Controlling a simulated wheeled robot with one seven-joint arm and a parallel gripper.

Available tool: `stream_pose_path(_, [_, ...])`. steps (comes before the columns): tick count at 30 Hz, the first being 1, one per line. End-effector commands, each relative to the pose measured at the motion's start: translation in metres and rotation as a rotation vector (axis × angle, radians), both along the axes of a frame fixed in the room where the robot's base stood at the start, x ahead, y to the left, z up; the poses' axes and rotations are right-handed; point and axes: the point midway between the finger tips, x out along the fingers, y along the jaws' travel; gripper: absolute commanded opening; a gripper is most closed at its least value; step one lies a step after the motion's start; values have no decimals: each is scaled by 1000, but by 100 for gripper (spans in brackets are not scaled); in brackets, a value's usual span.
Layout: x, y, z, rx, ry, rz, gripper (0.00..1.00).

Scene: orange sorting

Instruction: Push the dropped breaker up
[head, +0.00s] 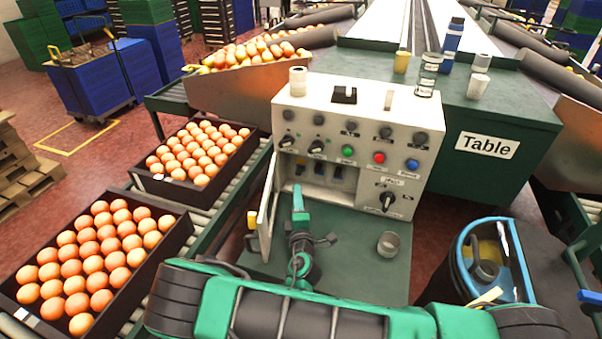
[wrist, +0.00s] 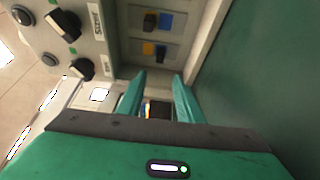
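The control box (head: 358,115) stands on the green table with its breaker compartment (head: 318,172) open at the lower left. Several breakers with yellow and blue or dark parts sit in a row inside; two show clear of my gripper in the wrist view (wrist: 155,50). A third breaker (wrist: 157,109), orange and dark, shows between my fingers. My gripper (wrist: 158,78) has its fingers apart. In the head view my gripper (head: 298,190) is at the compartment's left side, pointing into it. I cannot tell which breaker is dropped, nor whether a finger touches one.
The compartment door (head: 268,207) is swung open left of my gripper. A cup (head: 389,244) stands on the table (head: 350,270) to the right. Knobs and coloured buttons (head: 379,157) line the box front. Egg-like orange fruit fills trays (head: 165,262) on the left conveyor.

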Motion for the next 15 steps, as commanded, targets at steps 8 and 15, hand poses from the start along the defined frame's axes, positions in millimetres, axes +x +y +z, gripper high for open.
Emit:
stream_pose_path(8, [45,-19,0,3,-2,-26,33])
stream_pose_path(15, [86,-22,1,2,-2,-30,33])
